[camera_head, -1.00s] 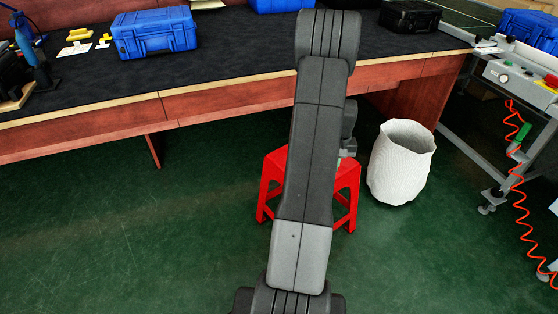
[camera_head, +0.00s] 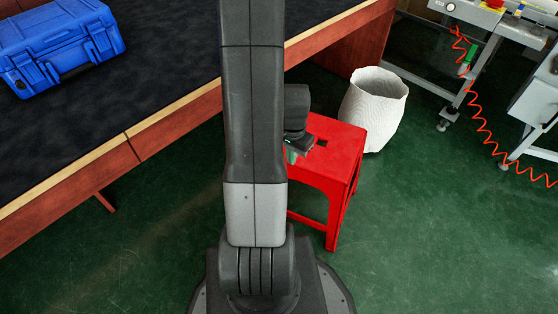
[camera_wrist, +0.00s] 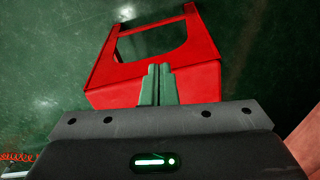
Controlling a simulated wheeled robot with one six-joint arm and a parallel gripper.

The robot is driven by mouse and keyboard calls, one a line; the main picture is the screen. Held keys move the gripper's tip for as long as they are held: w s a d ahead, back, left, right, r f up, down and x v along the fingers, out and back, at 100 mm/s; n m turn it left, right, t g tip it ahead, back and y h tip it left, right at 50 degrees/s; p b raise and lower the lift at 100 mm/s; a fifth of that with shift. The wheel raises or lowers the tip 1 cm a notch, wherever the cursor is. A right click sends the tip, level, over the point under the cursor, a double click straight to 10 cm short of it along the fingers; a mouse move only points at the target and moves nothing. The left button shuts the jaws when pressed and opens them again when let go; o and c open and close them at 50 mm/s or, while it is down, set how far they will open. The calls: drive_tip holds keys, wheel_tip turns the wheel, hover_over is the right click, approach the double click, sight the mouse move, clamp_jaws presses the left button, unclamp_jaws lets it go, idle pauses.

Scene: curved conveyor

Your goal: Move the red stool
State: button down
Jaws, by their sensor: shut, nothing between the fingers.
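The red stool (camera_head: 340,150) stands upright on the green floor, partly hidden behind my arm in the head view. Its square seat has a dark slot near the middle. In the wrist view the stool (camera_wrist: 110,97) fills the upper middle, with its seat edge and legs showing. My gripper (camera_wrist: 159,68) has its two green fingers together, with nothing between them, overlapping the stool's seat in that view. In the head view my gripper (camera_head: 292,155) is mostly hidden by my arm, at the left part of the seat. I cannot tell whether it touches the stool.
A white bin (camera_head: 374,108) stands close behind the stool. A long workbench (camera_head: 160,135) with a blue case (camera_head: 60,45) is at the left. A grey frame with a coiled red cable (camera_head: 480,110) is at the right. The floor at the lower right is clear.

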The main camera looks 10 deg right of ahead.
sight(301, 164)
drive_tip(key=shift+w+d+f+b, duration=0.45)
drive_tip(key=shift+f+b, duration=0.3)
drive_tip(key=shift+f, duration=0.9)
drive_tip(key=shift+w+d+f+b, duration=0.45)
drive_tip(key=shift+f+b, duration=0.25)
drive_tip(key=shift+f, duration=1)
drive_tip(key=shift+w+d+f+b, duration=0.45)
drive_tip(key=shift+f+b, duration=0.3)
drive_tip(key=shift+f, duration=0.9)
drive_tip(key=shift+a, duration=0.1)
drive_tip(key=shift+w+d, duration=0.95)
drive_tip(key=shift+d, duration=0.05)
